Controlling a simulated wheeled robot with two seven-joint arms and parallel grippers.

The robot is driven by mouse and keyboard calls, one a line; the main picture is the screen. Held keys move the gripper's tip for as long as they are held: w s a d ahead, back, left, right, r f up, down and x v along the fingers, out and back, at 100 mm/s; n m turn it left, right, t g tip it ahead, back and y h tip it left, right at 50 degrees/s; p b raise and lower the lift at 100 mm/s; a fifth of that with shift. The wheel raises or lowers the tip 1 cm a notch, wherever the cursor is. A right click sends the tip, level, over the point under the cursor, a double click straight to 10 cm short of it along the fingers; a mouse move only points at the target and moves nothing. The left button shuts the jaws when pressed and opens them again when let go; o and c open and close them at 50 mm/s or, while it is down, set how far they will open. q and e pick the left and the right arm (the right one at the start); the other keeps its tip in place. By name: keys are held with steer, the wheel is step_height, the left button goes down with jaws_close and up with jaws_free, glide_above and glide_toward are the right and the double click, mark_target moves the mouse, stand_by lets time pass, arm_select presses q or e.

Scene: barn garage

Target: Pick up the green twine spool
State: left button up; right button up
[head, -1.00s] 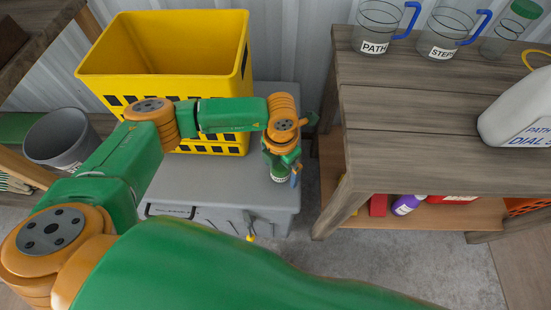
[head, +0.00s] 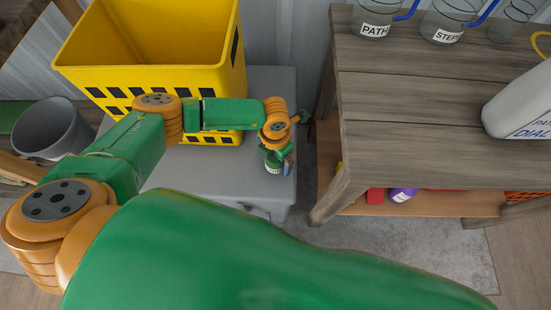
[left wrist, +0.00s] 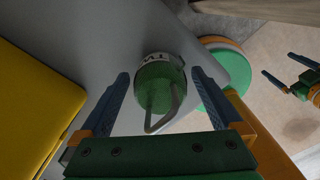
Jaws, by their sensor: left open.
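The green twine spool (head: 273,166) stands on the grey chest, a white label band showing below its green top. In the left wrist view the spool (left wrist: 158,85) lies between the two blue fingers, with a loop of twine or wire across its near end. My left gripper (head: 281,164) is open, pointing down around the spool from above; gaps show on both sides in the wrist view (left wrist: 160,76). In the head view the gripper partly hides the spool. My right gripper (left wrist: 278,64) shows small at the right of the wrist view, its fingers apart and empty.
A yellow crate (head: 150,75) stands on the grey chest (head: 205,175), left of and behind the spool. A wooden workbench (head: 420,110) with labelled jugs and a white bottle stands to the right. A grey bucket (head: 55,130) is at the left.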

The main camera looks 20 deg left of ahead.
arm_select(q)
steer(key=shift+r, duration=0.1)
steer(key=c, duration=1.5)
